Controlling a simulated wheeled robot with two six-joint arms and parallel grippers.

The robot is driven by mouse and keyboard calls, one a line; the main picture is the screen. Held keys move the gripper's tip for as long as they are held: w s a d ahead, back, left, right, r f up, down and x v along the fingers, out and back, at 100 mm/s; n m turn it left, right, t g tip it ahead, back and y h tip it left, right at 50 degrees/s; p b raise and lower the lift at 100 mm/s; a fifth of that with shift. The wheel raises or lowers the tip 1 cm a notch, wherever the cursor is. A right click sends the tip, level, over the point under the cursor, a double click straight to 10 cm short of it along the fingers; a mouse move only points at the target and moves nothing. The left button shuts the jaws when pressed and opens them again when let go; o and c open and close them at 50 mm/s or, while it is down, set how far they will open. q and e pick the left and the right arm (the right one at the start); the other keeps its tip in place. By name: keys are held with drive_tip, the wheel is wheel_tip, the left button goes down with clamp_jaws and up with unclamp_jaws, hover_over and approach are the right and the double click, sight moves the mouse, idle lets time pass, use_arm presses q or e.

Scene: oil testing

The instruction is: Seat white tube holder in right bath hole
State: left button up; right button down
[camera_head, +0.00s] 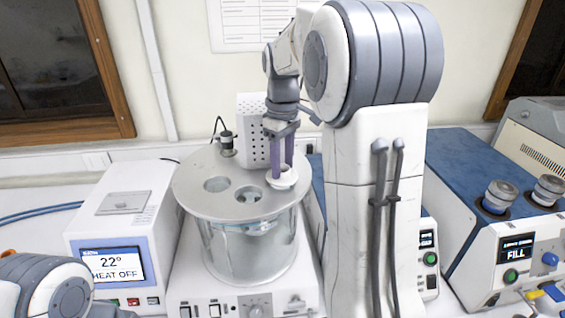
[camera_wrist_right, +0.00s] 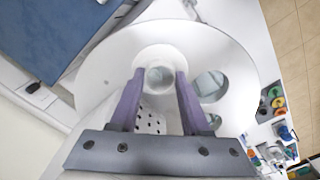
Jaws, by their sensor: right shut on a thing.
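The white tube holder (camera_head: 283,179) is a short white cup with a wide rim. It is at the right side of the bath's round lid (camera_head: 191,205), over the place of the right hole, which it hides. I cannot tell whether it is fully down in the hole. My right gripper (camera_head: 281,171) points down with its purple fingers shut on the holder. In the right wrist view the holder (camera_wrist_right: 160,60) sits between the fingertips (camera_wrist_right: 159,77). My left gripper is out of view; only part of my left arm shows at bottom left.
Two other lid holes, the left (camera_head: 217,184) and the middle (camera_head: 249,195), are open. A black fitting (camera_head: 227,143) stands at the lid's back left. A perforated box (camera_head: 252,130) rises behind the lid. A display unit (camera_head: 118,235) is at left, a blue-topped machine (camera_head: 470,190) at right.

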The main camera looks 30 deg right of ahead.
drive_tip(key=shift+f+b, duration=0.4)
drive_tip(key=shift+f, duration=0.15)
drive_tip(key=c, duration=0.7)
unclamp_jaws()
drive_tip(key=shift+o, duration=0.2)
wheel_tip(320, 180, up, 11)
drive_tip(key=p, duration=1)
